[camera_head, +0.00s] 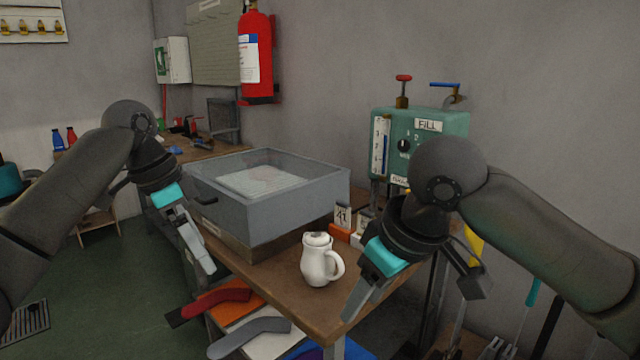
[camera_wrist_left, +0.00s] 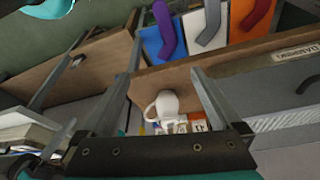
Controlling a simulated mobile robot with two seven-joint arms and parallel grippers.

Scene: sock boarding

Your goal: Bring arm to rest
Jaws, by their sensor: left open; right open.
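My left gripper (camera_head: 203,250) is open and empty. It hangs in the air in front of the left side of the grey box on the wooden table. The left wrist view shows its two fingers (camera_wrist_left: 155,95) spread apart, with the white jug (camera_wrist_left: 168,104) seen between them at a distance. My right gripper (camera_head: 362,296) is open and empty, pointing down at the right of the white jug (camera_head: 319,262). Its fingers overlap each other in the head view. Neither gripper appears to touch anything. The jug stands upright near the table's front edge.
The open grey box (camera_head: 222,211) with a pale sheet inside sits on the wooden table (camera_head: 275,296). Numbered tags (camera_head: 342,216) stand behind the jug. A green machine (camera_head: 432,124) is at the back right. Sock shapes, red (camera_head: 215,302) and grey (camera_head: 250,336), lie below the table's front edge.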

